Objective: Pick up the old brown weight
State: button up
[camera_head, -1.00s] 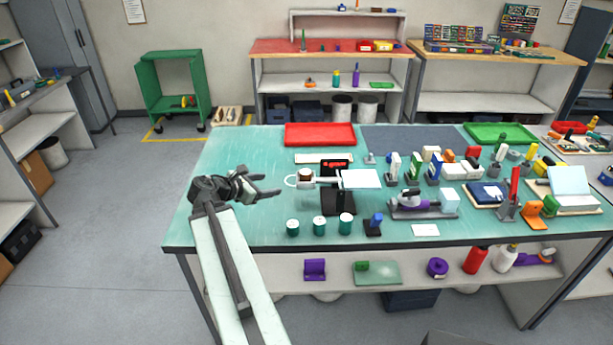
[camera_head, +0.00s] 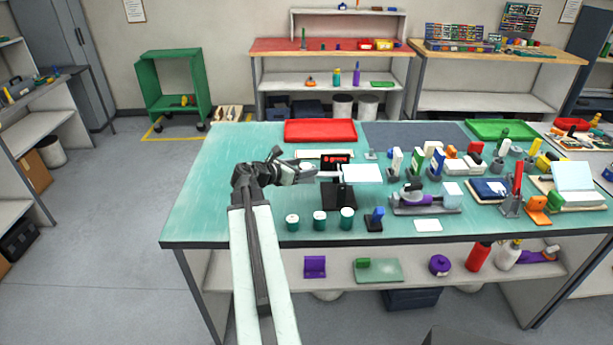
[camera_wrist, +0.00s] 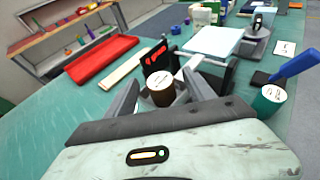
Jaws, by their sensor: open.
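The old brown weight (camera_wrist: 161,90) is a short brown cylinder with a pale, marked top. In the wrist view it stands between the two fingers of my open gripper, which reach along both its sides; I cannot tell whether they touch it. In the head view my gripper (camera_head: 316,173) covers the weight, at the left end of a balance device. That device has a black stand (camera_head: 338,196), a red-lit display (camera_head: 335,160) and a white flat plate (camera_head: 362,173) on the right.
Several teal cylinders with white tops (camera_head: 319,221) stand near the front edge. A red tray (camera_head: 320,130) lies at the back. The left part of the teal table (camera_head: 215,185) is clear; the right part is crowded.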

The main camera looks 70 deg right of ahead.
grip_shut()
